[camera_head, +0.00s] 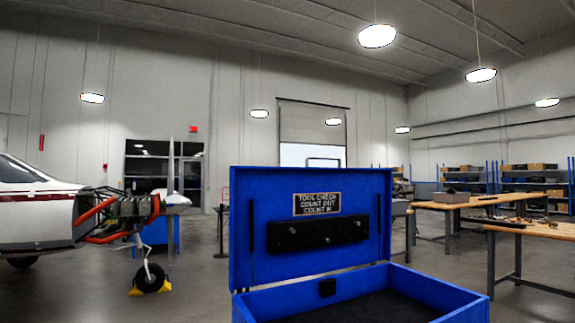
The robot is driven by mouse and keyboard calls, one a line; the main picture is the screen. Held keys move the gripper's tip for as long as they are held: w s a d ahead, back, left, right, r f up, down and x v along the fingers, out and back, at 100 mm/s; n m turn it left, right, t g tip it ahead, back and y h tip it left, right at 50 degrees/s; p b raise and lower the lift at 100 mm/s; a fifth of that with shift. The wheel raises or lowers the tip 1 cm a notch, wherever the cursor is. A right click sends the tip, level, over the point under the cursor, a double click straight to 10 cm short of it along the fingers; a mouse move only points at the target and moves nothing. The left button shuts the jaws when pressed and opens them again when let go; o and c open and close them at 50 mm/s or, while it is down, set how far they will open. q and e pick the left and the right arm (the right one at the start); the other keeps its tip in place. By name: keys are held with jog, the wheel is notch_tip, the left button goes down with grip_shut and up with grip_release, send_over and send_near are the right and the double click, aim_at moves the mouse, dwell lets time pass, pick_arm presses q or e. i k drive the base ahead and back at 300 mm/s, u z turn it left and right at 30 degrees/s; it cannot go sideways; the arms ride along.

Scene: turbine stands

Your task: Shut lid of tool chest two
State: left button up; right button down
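A blue tool chest (437,289) stands close in front of me at the bottom centre of the head view. Its blue lid (350,190) is open and stands upright at the back. The inside of the lid bears a label (317,204) reading "TOOL CHECK COUNT OUT COUNT IN" and a black strip (318,233). A small black latch part (327,287) sits on the inner back wall. The chest's dark floor looks empty where it shows; its front is cut off by the frame. No number shows on the chest. Neither of my grippers is in view.
A small aircraft (35,212) with its engine exposed stands at the left. Wooden workbenches (545,229) with tools and a grey bin (451,197) stand at the right. Blue shelving (533,180) lines the far right wall. Open floor lies between chest and aircraft.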

aim_at(286, 223)
jog(key=u, duration=1.05)
jog(key=i, duration=4.25)
jog(key=z, duration=2)
jog(key=i, duration=2.4)
jog(key=z, duration=2.6)
